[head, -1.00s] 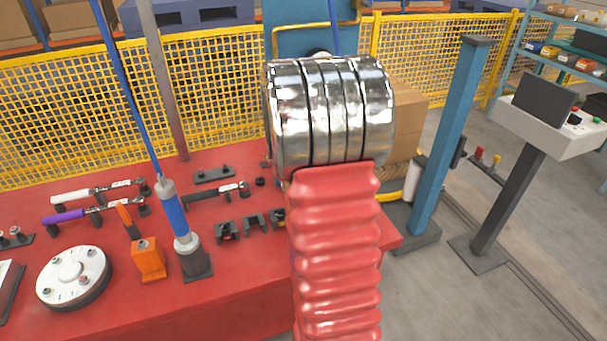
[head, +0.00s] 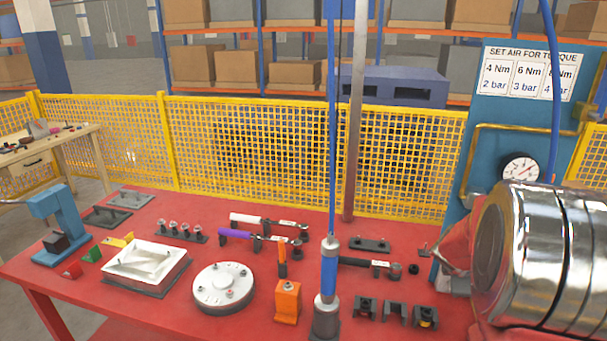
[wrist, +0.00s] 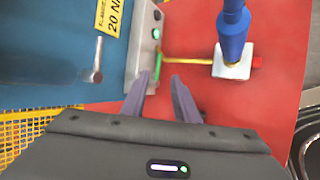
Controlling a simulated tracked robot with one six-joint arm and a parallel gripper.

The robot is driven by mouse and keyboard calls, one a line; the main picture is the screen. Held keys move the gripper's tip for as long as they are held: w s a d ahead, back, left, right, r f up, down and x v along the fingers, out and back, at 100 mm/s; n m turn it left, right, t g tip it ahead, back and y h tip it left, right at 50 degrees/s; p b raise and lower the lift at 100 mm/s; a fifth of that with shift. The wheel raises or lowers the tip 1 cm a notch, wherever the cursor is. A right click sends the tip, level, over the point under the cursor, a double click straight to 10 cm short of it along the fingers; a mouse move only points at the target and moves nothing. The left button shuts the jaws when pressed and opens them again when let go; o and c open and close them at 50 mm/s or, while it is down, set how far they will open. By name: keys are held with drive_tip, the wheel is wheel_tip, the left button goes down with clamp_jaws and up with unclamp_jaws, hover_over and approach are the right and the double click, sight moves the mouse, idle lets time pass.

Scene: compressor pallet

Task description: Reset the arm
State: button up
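My arm, with its silver joint and red sleeve, is at the right edge of the head view. My gripper is out of that view. In the wrist view, my gripper (wrist: 163,82) has two purple-grey fingers standing apart with a gap between them. I see nothing held in the gap. Beyond the tips are a red surface (wrist: 200,27) and a grey box with green buttons (wrist: 147,42). I cannot tell how far off these are.
The red table (head: 262,325) carries a blue upright tool (head: 329,275), an orange block (head: 287,302), a round white fixture (head: 223,287) and a white tray (head: 148,265). A blue gauge panel (head: 500,135) stands at right. Yellow mesh fence (head: 260,150) runs behind.

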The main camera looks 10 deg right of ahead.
drive_tip(key=s+a+f+m+g+y, duration=0.1)
drive_tip(key=s+a+m+g+y, duration=0.1)
drive_tip(key=s+a+m, duration=0.55)
drive_tip(key=s+a+r+m+t+y, duration=0.1)
drive_tip(key=s+a+r, duration=0.2)
drive_tip(key=a, duration=0.8)
drive_tip(key=s+a+r+m+t+y, duration=0.1)
drive_tip(key=s+a+r+t+y, duration=0.1)
drive_tip(key=a+r, duration=0.4)
drive_tip(key=s+a+r+m+t+y, duration=0.1)
drive_tip(key=s+a+r+y, duration=0.1)
drive_tip(key=a, duration=1.4)
drive_tip(key=v, duration=0.2)
drive_tip(key=shift+s+a+r, duration=0.15)
drive_tip(key=shift+s+r, duration=0.1)
drive_tip(key=shift+s, duration=0.15)
